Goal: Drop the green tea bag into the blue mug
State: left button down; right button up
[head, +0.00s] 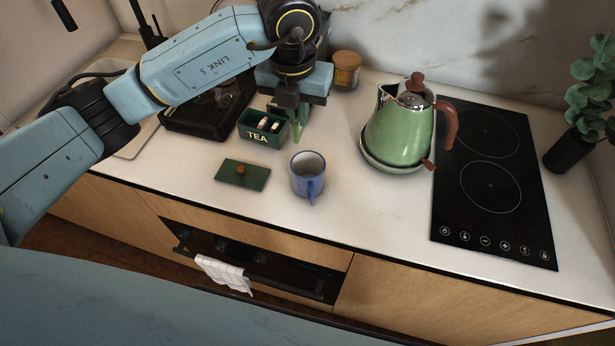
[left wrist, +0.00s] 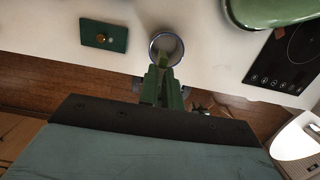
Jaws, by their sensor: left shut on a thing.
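The blue mug (head: 307,178) stands upright on the white counter, its handle toward the front edge. My left gripper (head: 297,117) is above the counter, behind and above the mug in the head view. It is shut on the green tea bag (head: 296,132), which hangs below the fingertips and is partly hard to tell from them. In the left wrist view the tea bag (left wrist: 163,61) shows in front of the fingertips (left wrist: 162,78), overlapping the opening of the mug (left wrist: 166,40). Its height above the rim is unclear. My right gripper is not in view.
The green TEA box (head: 263,137) with a few packets stands left of the gripper. Its green lid (head: 242,175) lies left of the mug. A green kettle (head: 398,130) stands to the right, beside the black hob (head: 490,190). A jar (head: 346,70) stands behind.

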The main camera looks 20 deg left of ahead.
aim_at(298, 132)
pick_arm(q)
notch_tip(298, 132, down, 5)
jog(key=b, duration=0.2)
jog(key=shift+b, duration=0.3)
jog(key=c, duration=1.5)
grip_release()
jog(key=r, duration=0.4)
jog(key=s+r, duration=0.1)
jog(key=r, duration=0.8)
jog(key=shift+s+r, duration=0.15)
jog(key=shift+s, duration=0.15)
